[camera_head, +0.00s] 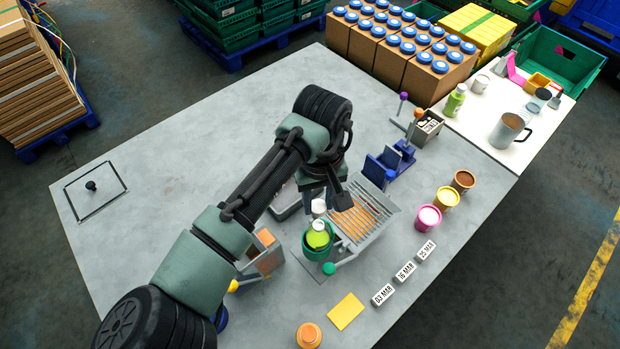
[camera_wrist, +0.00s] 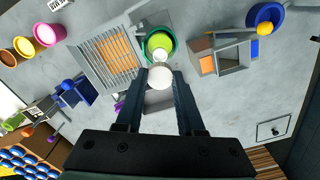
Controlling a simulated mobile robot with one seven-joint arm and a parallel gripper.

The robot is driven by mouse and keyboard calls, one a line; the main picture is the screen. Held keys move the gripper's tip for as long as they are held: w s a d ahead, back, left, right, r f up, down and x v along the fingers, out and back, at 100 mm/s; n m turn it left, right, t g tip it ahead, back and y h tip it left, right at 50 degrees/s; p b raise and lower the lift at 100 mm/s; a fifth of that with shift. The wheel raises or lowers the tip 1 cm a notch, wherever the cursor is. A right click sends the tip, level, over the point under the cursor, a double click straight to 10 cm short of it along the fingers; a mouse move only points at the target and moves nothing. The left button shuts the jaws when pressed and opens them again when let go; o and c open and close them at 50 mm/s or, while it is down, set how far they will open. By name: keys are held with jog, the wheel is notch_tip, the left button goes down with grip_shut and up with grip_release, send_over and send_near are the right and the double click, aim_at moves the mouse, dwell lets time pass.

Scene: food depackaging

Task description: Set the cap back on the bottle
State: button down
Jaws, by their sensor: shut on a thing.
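The bottle (camera_head: 318,239) is light green with a pale neck and stands in a dark green round holder (camera_head: 306,247). It also shows in the wrist view (camera_wrist: 159,42), in the holder's ring (camera_wrist: 173,53). My gripper (camera_wrist: 158,77) is shut on the white round cap (camera_wrist: 155,74), which sits between the fingertips. In the head view the cap (camera_head: 318,205) appears just behind the bottle's top, below my wrist. In the wrist view a small gap shows between cap and bottle neck. I cannot tell the cap's height above the neck.
A grey slatted rack (camera_head: 378,235) with orange strips stands right beside the holder. A grey box with orange contents (camera_head: 268,260) is on the left. A blue fixture (camera_head: 388,165), several tubs and date blocks (camera_head: 405,271) lie to the right. The table's left side is mostly clear.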

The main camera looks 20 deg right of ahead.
aim_at(318, 228)
jog(key=shift+s+f+b, duration=0.2)
jog(key=shift+s+b, duration=0.1)
jog(key=shift+s+f+b, duration=0.1)
jog(key=shift+f+b, duration=0.2)
jog(key=shift+b, duration=0.05)
notch_tip(318, 228, down, 3)
jog(key=b, duration=0.3)
jog(key=shift+f, duration=0.15)
jog(key=shift+f+b, duration=0.4)
jog(key=shift+f, duration=0.45)
jog(key=shift+p, duration=0.35)
jog(key=shift+f+p, duration=0.3)
jog(key=shift+p, duration=0.05)
dwell(0.8)
grip_release()
dwell(0.5)
jog(key=shift+r, duration=0.1)
